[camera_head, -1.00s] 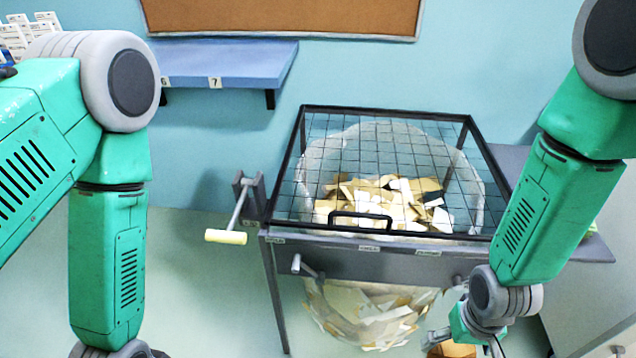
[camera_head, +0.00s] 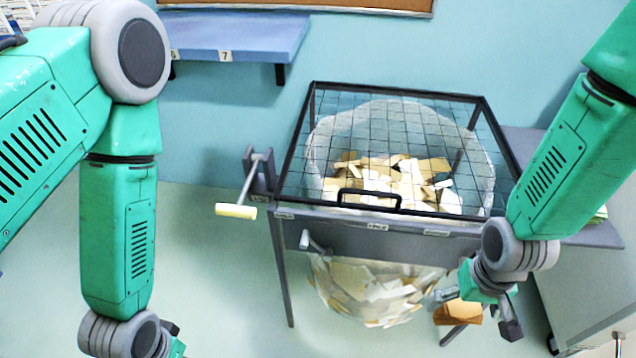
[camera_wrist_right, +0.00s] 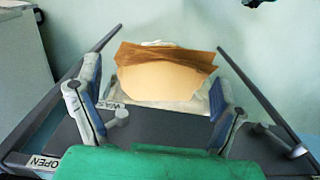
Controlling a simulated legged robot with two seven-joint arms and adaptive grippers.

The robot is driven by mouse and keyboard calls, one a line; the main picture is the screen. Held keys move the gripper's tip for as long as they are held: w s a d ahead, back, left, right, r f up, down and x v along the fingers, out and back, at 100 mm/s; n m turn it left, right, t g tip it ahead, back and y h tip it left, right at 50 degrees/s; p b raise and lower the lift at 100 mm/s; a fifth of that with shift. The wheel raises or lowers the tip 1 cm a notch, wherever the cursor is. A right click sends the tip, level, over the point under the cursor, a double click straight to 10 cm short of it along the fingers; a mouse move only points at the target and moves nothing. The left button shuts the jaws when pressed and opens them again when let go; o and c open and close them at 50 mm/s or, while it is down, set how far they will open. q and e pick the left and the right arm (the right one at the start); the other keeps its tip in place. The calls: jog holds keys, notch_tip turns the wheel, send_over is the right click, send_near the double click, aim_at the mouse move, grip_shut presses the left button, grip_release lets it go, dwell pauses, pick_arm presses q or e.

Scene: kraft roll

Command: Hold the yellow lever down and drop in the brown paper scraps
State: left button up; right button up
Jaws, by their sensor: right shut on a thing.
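The yellow lever (camera_head: 236,211) sticks out on a grey arm at the bin frame's left side. The bin (camera_head: 355,228) has a black wire mesh lid (camera_head: 400,145), lying flat over the frame. A clear bag with paper scraps hangs inside. My right gripper (camera_head: 475,311) is shut on brown paper scraps (camera_head: 458,312), in front of the bin's lower right. The wrist view shows the brown scraps (camera_wrist_right: 165,75) between the two fingers. My left arm hangs at the left, apart from the lever; its fingers are out of frame.
A small grey lever (camera_head: 313,242) sits on the bin's front panel below the black lid handle (camera_head: 369,200). A blue wall shelf (camera_head: 235,38) is at the upper left. A grey surface and cabinet stand at the right. The floor left of the bin is clear.

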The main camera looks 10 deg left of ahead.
jog(key=w+r, duration=0.1)
jog(key=r, duration=0.3)
jog(key=w+r, duration=0.1)
jog(key=r, duration=0.1)
jog(key=shift+w+r, duration=0.2)
jog(key=shift+w, duration=0.1)
jog(key=w+a+r, duration=0.1)
jog(key=r, duration=0.1)
jog(key=w+r, duration=0.1)
jog(key=r, duration=0.2)
jog(key=a+r, duration=0.1)
jog(key=r, duration=0.2)
jog(key=shift+w+a, duration=0.3)
jog(key=shift+w, duration=0.1)
jog(key=shift+c, duration=0.2)
pick_arm(q)
jog(key=shift+d+r, duration=0.1)
jog(key=shift+d, duration=0.3)
pick_arm(e)
jog(key=r, duration=0.1)
jog(key=w+r, duration=0.1)
jog(key=r, duration=0.1)
jog(key=shift+w+r, duration=0.2)
jog(key=shift+r, duration=0.1)
pick_arm(q)
jog(key=shift+a, duration=0.1)
pick_arm(e)
jog(key=shift+a, duration=0.15)
